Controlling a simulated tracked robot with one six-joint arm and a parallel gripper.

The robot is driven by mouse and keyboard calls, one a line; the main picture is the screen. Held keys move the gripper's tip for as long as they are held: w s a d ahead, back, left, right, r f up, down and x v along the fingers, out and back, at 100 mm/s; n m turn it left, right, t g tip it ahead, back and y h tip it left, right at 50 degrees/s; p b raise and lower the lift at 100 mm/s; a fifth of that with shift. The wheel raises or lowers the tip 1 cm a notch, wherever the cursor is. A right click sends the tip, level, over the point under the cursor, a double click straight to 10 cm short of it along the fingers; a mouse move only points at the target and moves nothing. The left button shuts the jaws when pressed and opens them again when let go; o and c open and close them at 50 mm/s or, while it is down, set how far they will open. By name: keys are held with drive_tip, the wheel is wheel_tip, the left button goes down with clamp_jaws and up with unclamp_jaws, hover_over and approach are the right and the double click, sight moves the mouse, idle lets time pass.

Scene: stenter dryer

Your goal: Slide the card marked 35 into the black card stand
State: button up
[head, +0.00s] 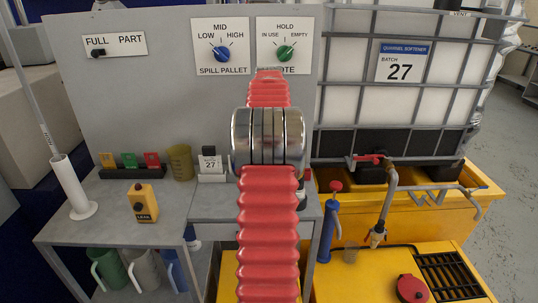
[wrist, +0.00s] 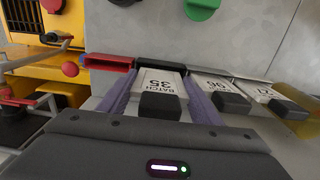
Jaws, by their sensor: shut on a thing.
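The card marked 35 (wrist: 158,82) is white with a black block at its near end, and its text is upside down in the wrist view. My gripper (wrist: 161,98) has its two purple-grey fingers shut on it, one on each side. It is in line with two other white cards; I cannot tell whether it still touches their holder. A dark strip (wrist: 158,65) shows just beyond the card; I cannot tell whether it is part of the black card stand. In the head view my red arm hides the gripper and this card.
Beside it are a second card (wrist: 213,84) and the card marked 27 (wrist: 262,92), also on the bench in the head view (head: 210,163). An amber cup (head: 180,162) and a black rack (head: 134,172) stand further left.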

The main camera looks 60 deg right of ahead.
drive_tip(key=shift+f, duration=1.35)
drive_tip(key=o, duration=1.1)
wheel_tip(320, 180, up, 14)
drive_tip(key=shift+f, duration=0.15)
idle(0.9)
idle(0.3)
